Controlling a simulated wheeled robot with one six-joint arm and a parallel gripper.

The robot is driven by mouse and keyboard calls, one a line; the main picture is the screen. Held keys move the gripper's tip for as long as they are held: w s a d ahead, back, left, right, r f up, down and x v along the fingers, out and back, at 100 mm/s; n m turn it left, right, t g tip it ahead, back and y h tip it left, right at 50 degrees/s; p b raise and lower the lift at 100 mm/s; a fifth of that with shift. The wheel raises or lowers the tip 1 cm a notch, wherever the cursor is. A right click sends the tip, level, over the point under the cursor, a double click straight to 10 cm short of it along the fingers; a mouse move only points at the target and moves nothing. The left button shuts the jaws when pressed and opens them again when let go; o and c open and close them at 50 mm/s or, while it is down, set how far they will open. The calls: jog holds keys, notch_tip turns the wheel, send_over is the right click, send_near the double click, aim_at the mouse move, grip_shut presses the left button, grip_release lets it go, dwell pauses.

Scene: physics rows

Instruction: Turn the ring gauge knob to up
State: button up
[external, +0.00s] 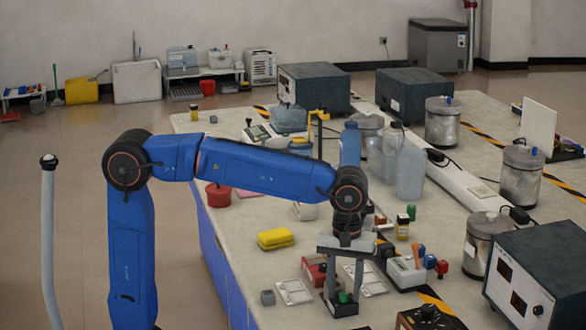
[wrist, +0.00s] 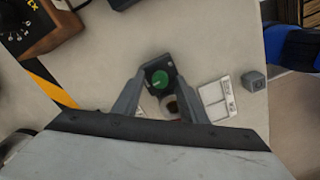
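A green round knob (wrist: 160,79) sits on a small dark box (wrist: 152,70). A pale pointer mark seems to show on the knob, but its direction is too small to tell. In the external view the green knob (external: 344,297) is low on the table's near part. My gripper (wrist: 158,72) points down over it, with its two fingers apart on either side of the knob. In the external view my gripper (external: 343,290) partly hides the box. I cannot tell whether the fingers touch the knob. A round ring-like part (wrist: 170,104) shows just below the knob.
A wooden box with a numbered dial (wrist: 25,25) stands close by, also in the external view (external: 428,316). A red device (external: 316,270), white frames (external: 294,291), a grey cube (external: 268,297) and a tool holder (external: 406,272) surround my gripper. A yellow sponge (external: 275,238) lies left.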

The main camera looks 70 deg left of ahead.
grip_shut()
